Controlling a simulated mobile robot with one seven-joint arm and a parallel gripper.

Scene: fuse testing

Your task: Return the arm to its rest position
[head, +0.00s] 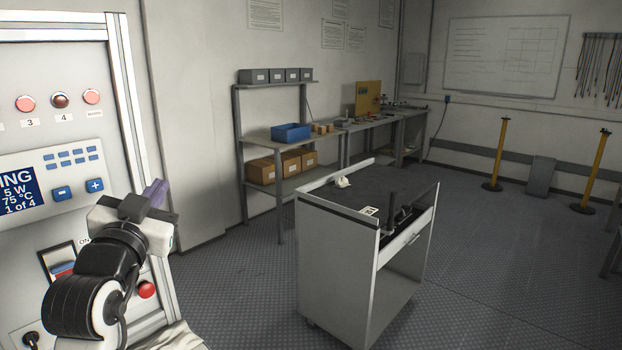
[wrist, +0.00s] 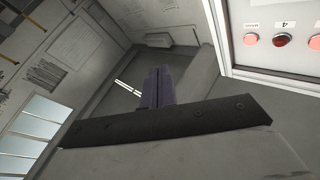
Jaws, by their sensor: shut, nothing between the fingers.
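My gripper (head: 156,193) is at the lower left of the head view, in front of the right part of the white control panel (head: 118,120). Its purple-grey fingers are together with nothing between them. In the wrist view the shut fingers (wrist: 158,88) point away from the camera toward a grey wall and corner. The arm is bent, with its black and white wrist joints below the gripper. The gripper hides part of the panel beside the ON label. I cannot tell how close it is to the panel face.
The panel has red lamps (head: 61,100), a display, blue buttons and a red knob (head: 146,289). A grey cart (head: 338,262) stands on the floor at centre with small items on top. A workbench (head: 262,135) lines the back wall. Open floor (head: 490,260) lies to the right.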

